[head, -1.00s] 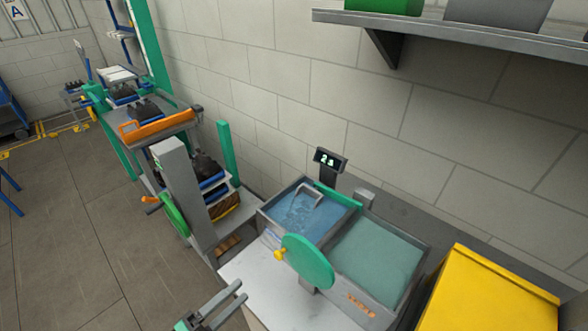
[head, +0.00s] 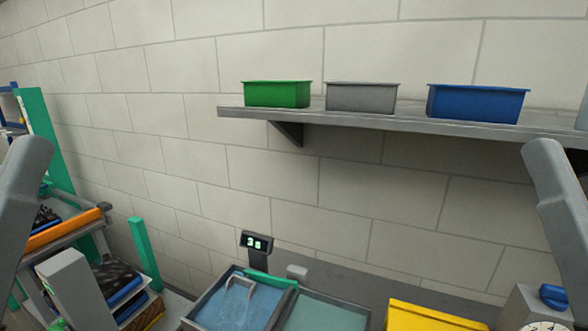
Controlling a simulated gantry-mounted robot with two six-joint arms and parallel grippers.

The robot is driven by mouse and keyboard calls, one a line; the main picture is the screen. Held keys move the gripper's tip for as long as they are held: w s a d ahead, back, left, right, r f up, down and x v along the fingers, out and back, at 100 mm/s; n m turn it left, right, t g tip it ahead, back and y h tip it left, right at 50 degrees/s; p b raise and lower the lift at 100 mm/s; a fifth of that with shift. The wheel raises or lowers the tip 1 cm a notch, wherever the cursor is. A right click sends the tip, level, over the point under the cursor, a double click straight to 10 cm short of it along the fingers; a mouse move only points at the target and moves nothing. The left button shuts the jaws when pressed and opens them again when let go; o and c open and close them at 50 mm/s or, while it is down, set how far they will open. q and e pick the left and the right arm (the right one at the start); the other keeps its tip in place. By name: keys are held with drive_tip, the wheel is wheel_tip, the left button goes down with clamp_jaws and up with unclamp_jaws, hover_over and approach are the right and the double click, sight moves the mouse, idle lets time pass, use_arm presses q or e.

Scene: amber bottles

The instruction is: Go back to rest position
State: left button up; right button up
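Neither gripper shows in the head view now. A grey link of my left arm (head: 22,205) rises at the left edge. A grey link of my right arm (head: 558,225) rises at the right edge. The hands at their ends are out of the frame, so whether they hold anything is hidden.
A wall shelf holds a green bin (head: 277,94), a grey bin (head: 361,97) and a blue bin (head: 477,103). Below are a water basin (head: 238,302), a small display (head: 257,242), a yellow box (head: 432,317) and a dial device (head: 545,308).

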wheel_tip(320, 180, up, 24)
drive_tip(key=p, duration=2.3)
drive_tip(key=shift+r, duration=0.2)
